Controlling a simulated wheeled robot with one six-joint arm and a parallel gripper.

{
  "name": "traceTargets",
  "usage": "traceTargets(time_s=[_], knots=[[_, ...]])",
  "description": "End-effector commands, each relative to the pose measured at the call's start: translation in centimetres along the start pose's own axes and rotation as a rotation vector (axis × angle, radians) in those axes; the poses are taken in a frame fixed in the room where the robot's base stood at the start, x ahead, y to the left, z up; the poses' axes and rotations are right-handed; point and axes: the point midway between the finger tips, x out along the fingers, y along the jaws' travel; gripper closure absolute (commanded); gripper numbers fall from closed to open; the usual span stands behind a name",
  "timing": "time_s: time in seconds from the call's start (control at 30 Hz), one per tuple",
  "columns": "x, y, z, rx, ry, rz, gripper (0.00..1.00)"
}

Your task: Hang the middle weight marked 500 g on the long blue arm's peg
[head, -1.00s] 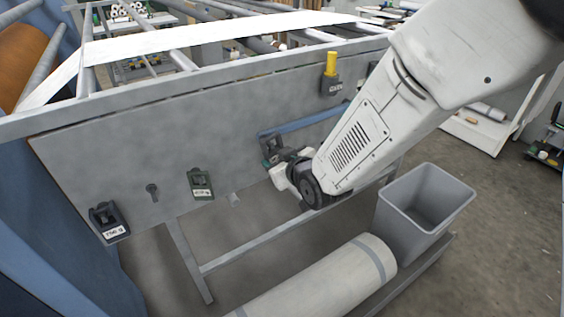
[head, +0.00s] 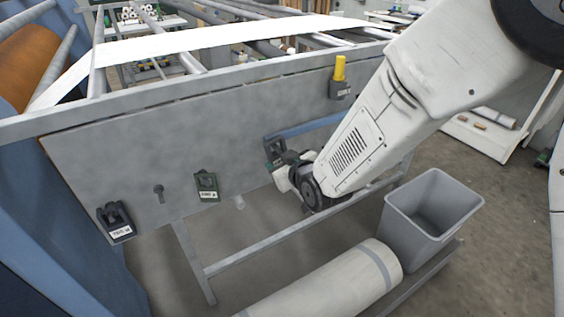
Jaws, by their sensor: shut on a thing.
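The long blue arm (head: 318,127) runs along the grey panel, partly behind my robot arm. At its left end is a dark weight (head: 274,149) with a greenish edge. My gripper (head: 285,167) is shut on this weight, right at the blue arm's end. The weight's marking is not readable, and the peg is hidden behind weight and gripper. I cannot tell whether the weight is on the peg or just in front of it. A green weight (head: 206,186) and a black weight (head: 116,221) with white labels hang on the panel to the left.
A dark labelled block (head: 341,89) with a yellow top (head: 340,68) is at the panel's upper right.

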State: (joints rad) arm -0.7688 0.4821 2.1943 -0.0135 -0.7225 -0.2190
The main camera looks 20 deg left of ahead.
Motion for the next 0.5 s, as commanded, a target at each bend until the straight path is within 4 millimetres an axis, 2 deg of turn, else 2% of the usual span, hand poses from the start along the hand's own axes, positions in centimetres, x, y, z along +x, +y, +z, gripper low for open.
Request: traceTargets(time_s=[0.1, 0.13, 0.2, 0.5], knots=[[0.0, 0.03, -0.11, 0.0, 0.002, 0.001, 0.78], [0.0, 0.03, -0.11, 0.0, 0.002, 0.001, 0.43], [0.0, 0.02, -0.09, 0.0, 0.002, 0.0, 0.26], [-0.14, 0.0, 0.06, 0.0, -0.002, 0.0, 0.26]])
